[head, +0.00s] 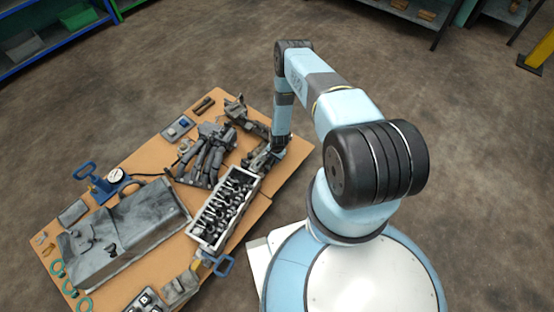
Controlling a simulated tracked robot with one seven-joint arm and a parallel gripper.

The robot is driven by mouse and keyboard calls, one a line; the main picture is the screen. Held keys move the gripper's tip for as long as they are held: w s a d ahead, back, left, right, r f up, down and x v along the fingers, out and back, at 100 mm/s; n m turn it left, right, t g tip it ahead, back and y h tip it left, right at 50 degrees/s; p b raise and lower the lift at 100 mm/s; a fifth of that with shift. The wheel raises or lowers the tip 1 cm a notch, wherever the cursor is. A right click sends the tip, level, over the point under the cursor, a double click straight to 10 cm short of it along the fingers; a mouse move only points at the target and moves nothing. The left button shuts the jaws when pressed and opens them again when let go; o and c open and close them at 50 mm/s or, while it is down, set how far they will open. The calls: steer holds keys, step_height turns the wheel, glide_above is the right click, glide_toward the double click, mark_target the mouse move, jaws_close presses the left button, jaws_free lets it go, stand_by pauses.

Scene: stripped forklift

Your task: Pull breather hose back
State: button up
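My arm reaches over the far right part of the workbench (130,272) and points down. My gripper (263,160) is at its lower end, dark against dark metal parts, and its fingers cannot be told apart from them. I cannot tell whether it is open or shut, or touching anything. No breather hose can be made out for certain; the spot under the gripper is small and partly hidden by my wrist. A grey engine head with a row of valve parts (222,210) lies just below and left of the gripper.
A dark manifold (208,153) lies left of the gripper. A large grey cover (125,235), a blue hand pump with gauge (110,182) and green rings (70,288) are further left. Shelves (45,40) stand at the back. The floor right of the bench is clear.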

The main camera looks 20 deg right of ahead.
steer(key=shift+f, duration=0.65)
steer(key=shift+w, duration=0.1)
jaws_close()
